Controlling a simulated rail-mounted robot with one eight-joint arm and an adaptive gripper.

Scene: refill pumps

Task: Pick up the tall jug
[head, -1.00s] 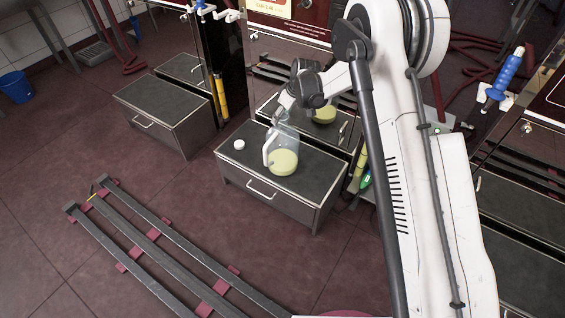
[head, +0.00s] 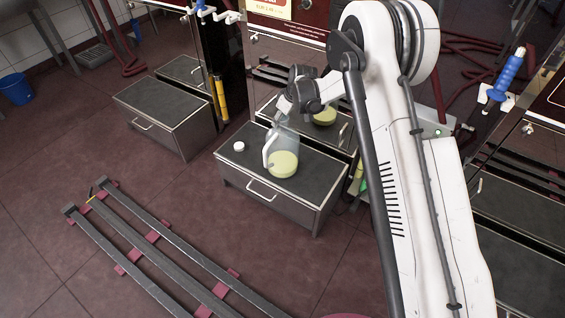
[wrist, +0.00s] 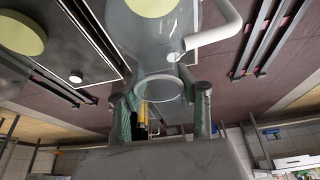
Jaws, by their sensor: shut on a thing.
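The tall jug (head: 283,145) is clear, with pale yellow liquid in its lower part and a white handle on its left in the head view. It stands roughly upright at the dark-topped drawer cabinet (head: 318,185); I cannot tell whether its base touches the top. My gripper (head: 279,116) is at the jug's neck from above. In the wrist view the jug (wrist: 160,45) appears upside down, its round mouth between the two fingers of my gripper (wrist: 162,100), which are shut on the neck. The finger contacts are partly hidden.
A white cap (head: 239,146) lies on the cabinet top, left of the jug. A reflective panel behind shows a mirrored yellow patch. A second drawer cabinet (head: 165,105) stands at left. Metal floor rails (head: 160,240) run across the lower left. Open floor lies between rails and cabinets.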

